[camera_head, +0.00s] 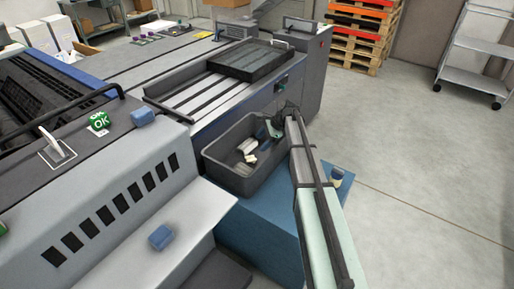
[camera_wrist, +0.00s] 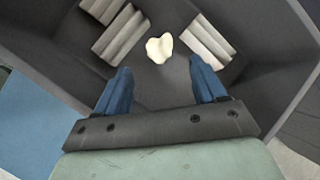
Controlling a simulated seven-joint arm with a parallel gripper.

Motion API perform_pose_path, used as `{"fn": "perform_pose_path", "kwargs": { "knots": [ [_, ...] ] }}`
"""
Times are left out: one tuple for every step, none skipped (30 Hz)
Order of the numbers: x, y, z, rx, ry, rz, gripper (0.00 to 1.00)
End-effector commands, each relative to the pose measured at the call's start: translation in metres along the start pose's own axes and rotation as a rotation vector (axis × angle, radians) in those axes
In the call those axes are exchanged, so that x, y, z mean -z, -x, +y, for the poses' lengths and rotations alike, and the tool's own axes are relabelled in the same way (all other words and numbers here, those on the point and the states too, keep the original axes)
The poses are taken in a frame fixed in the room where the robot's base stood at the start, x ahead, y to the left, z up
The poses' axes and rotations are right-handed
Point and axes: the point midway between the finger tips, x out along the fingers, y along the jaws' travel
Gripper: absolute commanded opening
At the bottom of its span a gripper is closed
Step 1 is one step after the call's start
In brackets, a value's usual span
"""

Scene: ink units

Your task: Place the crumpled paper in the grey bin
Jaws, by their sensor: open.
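The grey bin (camera_head: 226,177) stands on a blue cabinet beside the machine; its dark inside fills most of the wrist view (camera_wrist: 272,50). The crumpled paper (camera_wrist: 159,48), a small cream-white lump, lies on the bin floor between two pale ribbed pieces. In the head view a small whitish lump (camera_head: 251,158) shows inside the bin, probably the same paper. My gripper (camera_wrist: 161,72) is open and empty, its blue fingers wide apart above the bin floor. The paper is beyond the fingertips, roughly centred between them, and nothing touches it. The gripper's fingers are hard to make out in the head view.
One pale ribbed piece (camera_wrist: 118,32) lies left of the paper, another (camera_wrist: 207,40) right of it. The blue cabinet (camera_head: 255,220) has a small blue-and-white item (camera_head: 337,176) at its right. Blue blocks (camera_head: 160,237) sit on the machine. Open floor lies right.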

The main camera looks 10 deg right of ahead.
Motion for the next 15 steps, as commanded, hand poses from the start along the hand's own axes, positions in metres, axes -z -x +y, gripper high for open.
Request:
{"fn": "perform_pose_path", "kwargs": {
  "knots": [
    [0.000, 0.007, 0.001, 0.000, 0.000, 0.000, 0.70],
    [0.000, 0.010, 0.000, 0.000, 0.000, 0.000, 0.70],
    [0.000, 0.014, 0.000, 0.001, 0.000, 0.000, 0.70],
    [0.000, 0.017, 0.000, 0.001, 0.000, 0.000, 0.70],
    [0.000, 0.019, 0.000, 0.000, 0.000, 0.000, 0.70],
    [0.000, 0.022, 0.000, 0.000, 0.000, 0.000, 0.70],
    [0.000, 0.023, 0.000, 0.000, 0.000, 0.000, 0.70],
    [0.000, 0.024, 0.000, 0.000, 0.000, 0.000, 0.70],
    [0.000, 0.026, 0.000, -0.001, 0.000, 0.000, 0.70],
    [0.000, 0.026, 0.000, -0.001, 0.000, 0.000, 0.70],
    [0.000, 0.026, 0.000, -0.001, 0.000, 0.000, 0.70],
    [0.000, 0.027, 0.000, -0.001, 0.000, 0.000, 0.70],
    [0.000, 0.027, 0.000, -0.001, 0.000, 0.000, 0.70],
    [0.000, 0.027, 0.000, -0.001, 0.000, 0.000, 0.70],
    [0.000, 0.027, 0.000, -0.001, 0.000, 0.000, 0.70]
  ]
}}
